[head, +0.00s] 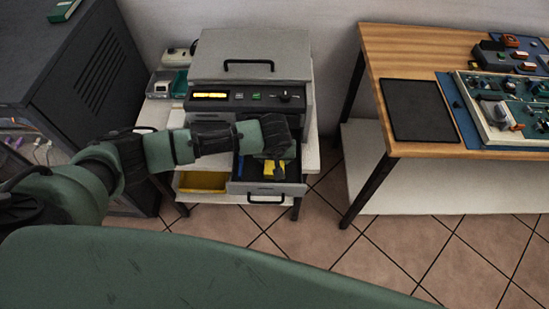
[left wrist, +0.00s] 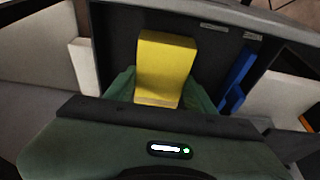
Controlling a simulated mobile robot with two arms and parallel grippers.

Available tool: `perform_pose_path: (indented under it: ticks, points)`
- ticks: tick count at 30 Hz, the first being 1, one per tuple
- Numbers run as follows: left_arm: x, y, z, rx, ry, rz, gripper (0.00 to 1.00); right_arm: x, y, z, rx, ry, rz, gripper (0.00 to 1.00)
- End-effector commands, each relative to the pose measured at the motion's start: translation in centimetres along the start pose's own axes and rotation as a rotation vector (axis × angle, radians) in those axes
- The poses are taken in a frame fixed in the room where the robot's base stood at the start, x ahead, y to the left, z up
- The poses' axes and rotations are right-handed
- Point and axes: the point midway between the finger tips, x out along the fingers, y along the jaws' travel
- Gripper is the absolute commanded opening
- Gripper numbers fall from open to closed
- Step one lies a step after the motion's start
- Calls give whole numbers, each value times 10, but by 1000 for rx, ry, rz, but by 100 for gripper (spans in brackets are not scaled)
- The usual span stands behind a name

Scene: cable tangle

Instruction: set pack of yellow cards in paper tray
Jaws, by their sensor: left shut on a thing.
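The pack of yellow cards (left wrist: 165,65) stands up between my left gripper's (left wrist: 160,95) green fingers in the left wrist view, and the gripper is shut on it. In the head view my left gripper (head: 268,158) is low over an open dark tray (head: 240,187) that is pulled out below the grey machine. A bit of yellow (head: 268,168) shows under the hand there. I cannot tell whether the pack touches the tray floor. My right gripper is not in view.
A blue object (left wrist: 238,75) lies in the tray, right of the pack in the wrist view. The grey machine (head: 252,65) stands over the tray. A yellow bin (head: 203,182) is left of it. A wooden table (head: 430,55) stands apart at right, with tiled floor between.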

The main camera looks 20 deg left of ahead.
Motion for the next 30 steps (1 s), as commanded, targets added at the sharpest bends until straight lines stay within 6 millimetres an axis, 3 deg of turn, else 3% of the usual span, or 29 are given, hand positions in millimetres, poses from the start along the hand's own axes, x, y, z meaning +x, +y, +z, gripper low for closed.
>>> perform_pose_path:
  ticks: [29,30]
  points:
    - [12,0,4,-1,0,0,2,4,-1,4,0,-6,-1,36]
    - [11,0,3,-1,0,0,65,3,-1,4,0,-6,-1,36]
